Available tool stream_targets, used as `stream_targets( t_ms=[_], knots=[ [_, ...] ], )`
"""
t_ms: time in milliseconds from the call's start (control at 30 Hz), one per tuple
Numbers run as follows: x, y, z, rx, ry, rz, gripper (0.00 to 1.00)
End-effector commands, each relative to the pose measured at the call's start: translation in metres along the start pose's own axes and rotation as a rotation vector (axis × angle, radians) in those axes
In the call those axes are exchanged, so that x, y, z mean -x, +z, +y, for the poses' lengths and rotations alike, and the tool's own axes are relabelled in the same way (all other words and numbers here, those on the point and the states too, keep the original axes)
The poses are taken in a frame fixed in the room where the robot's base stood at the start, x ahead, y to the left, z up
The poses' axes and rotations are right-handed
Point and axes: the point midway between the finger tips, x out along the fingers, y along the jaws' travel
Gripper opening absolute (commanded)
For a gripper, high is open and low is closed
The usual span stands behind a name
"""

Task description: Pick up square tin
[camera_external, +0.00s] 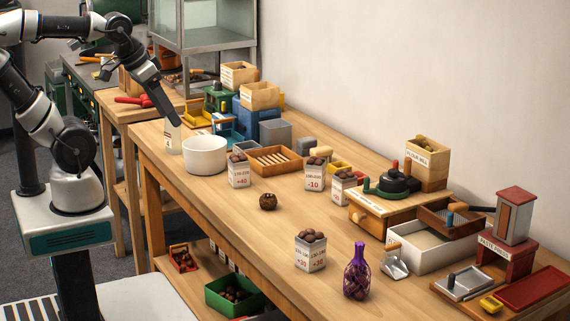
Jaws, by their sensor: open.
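Several square-sided metal tins with printed number labels and heaped chestnuts stand on the wooden table. One tin (239,174) is right of the white pot, another tin (314,179) is near the middle, a third tin (342,190) is just right of that, and a front tin (310,256) is near the table's front edge. A plain grey square container (275,134) stands further back; I cannot tell which of these is the named tin. My gripper (174,122) is open above the table's far left end, apart from all of them. Its fingertips are small and hard to make out.
A white pot (205,156) and a pale labelled container (172,138) stand close to my gripper. A purple bottle (357,271) is at the front edge. A slatted wooden tray (274,160) lies mid-table.

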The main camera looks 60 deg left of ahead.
Motion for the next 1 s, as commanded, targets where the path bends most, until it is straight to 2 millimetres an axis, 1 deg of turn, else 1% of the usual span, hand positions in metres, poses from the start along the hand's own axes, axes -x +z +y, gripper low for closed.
stream_targets(
  t_ms=[167, 267, 367, 400, 467, 500, 567, 600, 667, 700, 767, 800, 833, 900, 1000],
  knots=[
    [-0.001, -0.001, -0.001, 0.002, -0.002, 0.001, 0.62],
    [-0.012, -0.007, -0.014, 0.017, -0.039, 0.021, 0.62],
    [-0.041, -0.028, -0.053, 0.042, -0.141, 0.086, 0.62],
    [-0.055, -0.039, -0.076, 0.047, -0.193, 0.124, 0.62],
    [-0.079, -0.055, -0.113, 0.042, -0.27, 0.19, 0.62],
    [-0.095, -0.064, -0.137, 0.032, -0.312, 0.234, 0.62],
    [-0.118, -0.075, -0.167, 0.003, -0.351, 0.3, 0.62],
    [-0.134, -0.08, -0.183, -0.02, -0.359, 0.342, 0.62],
    [-0.159, -0.082, -0.201, -0.056, -0.346, 0.402, 0.62],
    [-0.175, -0.081, -0.208, -0.078, -0.32, 0.438, 0.62],
    [-0.199, -0.076, -0.214, -0.102, -0.261, 0.49, 0.62],
    [-0.212, -0.07, -0.214, -0.112, -0.213, 0.521, 0.62],
    [-0.221, -0.066, -0.212, -0.116, -0.174, 0.544, 0.62],
    [-0.235, -0.055, -0.207, -0.115, -0.085, 0.591, 0.62],
    [-0.245, -0.042, -0.197, -0.103, 0.023, 0.643, 0.62]
  ],
)
